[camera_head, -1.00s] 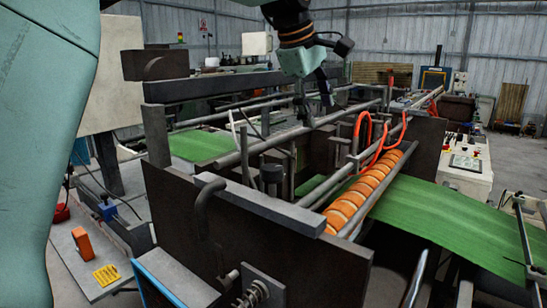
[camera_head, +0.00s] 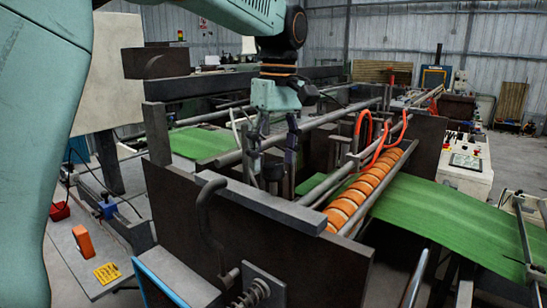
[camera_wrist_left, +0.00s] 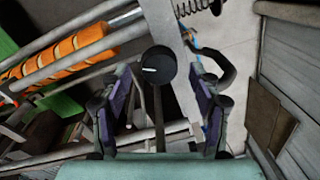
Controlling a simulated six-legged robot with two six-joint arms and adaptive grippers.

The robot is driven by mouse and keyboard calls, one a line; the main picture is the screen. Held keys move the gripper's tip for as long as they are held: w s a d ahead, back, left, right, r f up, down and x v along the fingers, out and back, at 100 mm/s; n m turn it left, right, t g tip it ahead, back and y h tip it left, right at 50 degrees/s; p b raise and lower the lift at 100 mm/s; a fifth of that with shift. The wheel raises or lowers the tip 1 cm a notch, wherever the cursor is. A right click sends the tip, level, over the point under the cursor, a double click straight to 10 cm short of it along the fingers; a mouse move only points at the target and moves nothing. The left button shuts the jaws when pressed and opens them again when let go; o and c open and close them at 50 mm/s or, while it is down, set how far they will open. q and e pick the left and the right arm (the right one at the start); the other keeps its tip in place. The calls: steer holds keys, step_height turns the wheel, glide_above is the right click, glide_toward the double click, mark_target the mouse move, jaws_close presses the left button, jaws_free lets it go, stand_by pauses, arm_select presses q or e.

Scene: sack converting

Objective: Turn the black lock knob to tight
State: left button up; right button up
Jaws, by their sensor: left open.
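The black lock knob (camera_wrist_left: 158,66) is round, with a short pale line on its face, and sits on a dark stem. In the head view the knob (camera_head: 272,171) is a small dark cylinder behind the near dark side plate. My left gripper (camera_head: 274,152) points down just above it, with a finger on each side. In the left wrist view the open left gripper (camera_wrist_left: 162,76) has the knob centred beyond and between its fingertips; a gap shows on both sides. I cannot tell the exact height between fingertips and knob. My right gripper is not in view.
Metal bars (camera_head: 335,125) run close beside the gripper. A dark plate (camera_head: 260,235) with a curved hook handle (camera_head: 204,210) stands in front. An orange-ringed roller (camera_head: 372,188), orange hoses (camera_head: 381,145) and green sheet (camera_head: 435,215) lie to the right.

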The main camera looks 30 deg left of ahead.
arm_select(q)
steer(key=shift+w+f, duration=0.2)
steer(key=shift+f, duration=0.35)
steer(key=shift+s+r, duration=0.1)
steer(key=shift+s, duration=0.15)
steer(key=shift+c, duration=0.2)
steer(key=shift+s+d, duration=0.1)
steer(key=shift+c, duration=0.9)
steer(key=shift+w, duration=0.2)
steer(key=c, duration=1)
steer(key=shift+o, duration=0.2)
steer(key=shift+m, duration=0.3)
